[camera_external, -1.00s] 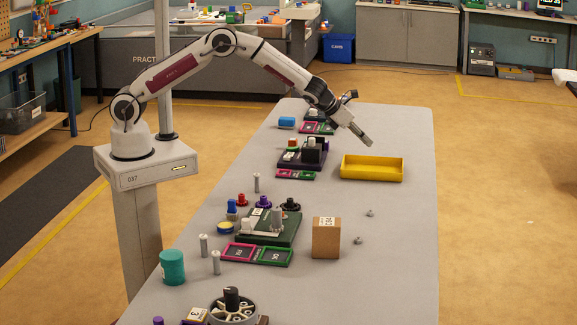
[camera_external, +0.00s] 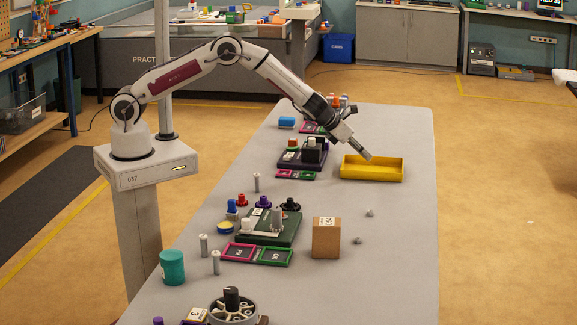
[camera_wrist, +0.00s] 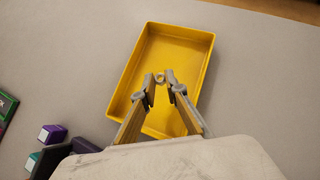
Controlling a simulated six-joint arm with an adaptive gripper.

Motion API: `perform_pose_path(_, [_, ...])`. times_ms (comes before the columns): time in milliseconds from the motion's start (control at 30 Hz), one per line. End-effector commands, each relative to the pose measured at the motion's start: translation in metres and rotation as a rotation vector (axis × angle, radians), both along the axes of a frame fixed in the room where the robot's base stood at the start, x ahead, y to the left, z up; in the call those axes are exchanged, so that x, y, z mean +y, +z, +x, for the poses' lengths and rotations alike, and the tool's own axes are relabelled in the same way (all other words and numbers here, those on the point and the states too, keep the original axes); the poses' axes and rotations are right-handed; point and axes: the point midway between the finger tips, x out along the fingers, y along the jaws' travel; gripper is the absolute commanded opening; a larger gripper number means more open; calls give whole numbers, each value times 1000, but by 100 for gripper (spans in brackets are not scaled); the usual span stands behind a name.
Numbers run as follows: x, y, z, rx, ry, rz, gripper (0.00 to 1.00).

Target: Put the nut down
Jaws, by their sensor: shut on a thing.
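My gripper (camera_external: 367,156) is over the yellow tray (camera_external: 372,178), with its tips at about the tray's back wall in the outside view. In the wrist view the tray (camera_wrist: 208,50) lies under my fingers (camera_wrist: 161,80). A small grey ring-shaped nut (camera_wrist: 160,78) shows between the two fingertips, and the fingers are shut on it. The nut is too small to make out in the outside view. Whether it touches the tray floor I cannot tell. The tray looks empty otherwise.
A dark block fixture (camera_external: 303,157) stands left of the tray. A cardboard box (camera_external: 326,238) and two small grey pieces (camera_external: 370,212) (camera_external: 358,240) are nearer the camera. A green board (camera_external: 268,228) with several parts is at left. The table right of the tray is clear.

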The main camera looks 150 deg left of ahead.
Motion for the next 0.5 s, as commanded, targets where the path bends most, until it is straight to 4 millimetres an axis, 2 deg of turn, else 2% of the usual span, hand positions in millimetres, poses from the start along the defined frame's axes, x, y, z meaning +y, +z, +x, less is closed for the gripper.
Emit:
perform_pose_path(233, [0, -6, 0, 0, 0, -1, 1])
perform_pose_path(500, [0, -27, 0, 2, 0, -2, 1])
